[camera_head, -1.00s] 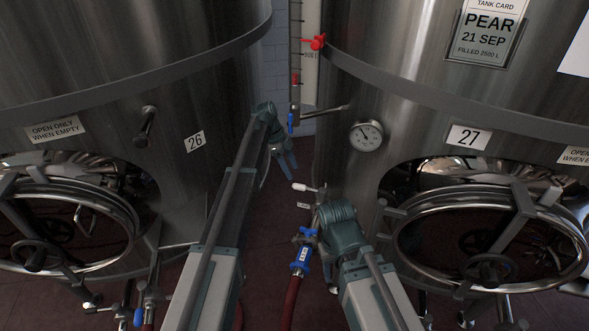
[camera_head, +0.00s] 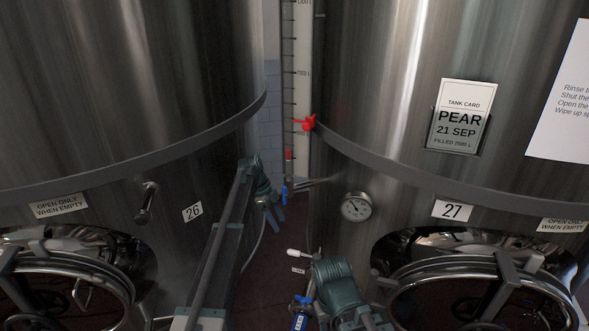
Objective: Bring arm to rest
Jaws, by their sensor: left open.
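My left gripper (camera_head: 274,209) is at the end of the arm reaching up between the two tanks. Its blue-grey fingers are open and empty, pointing down. It is in front of the gap, close to the side of tank 26 (camera_head: 130,90). My right arm (camera_head: 338,286) shows at the bottom, just left of the hatch of tank 27. Its gripper fingers are not visible.

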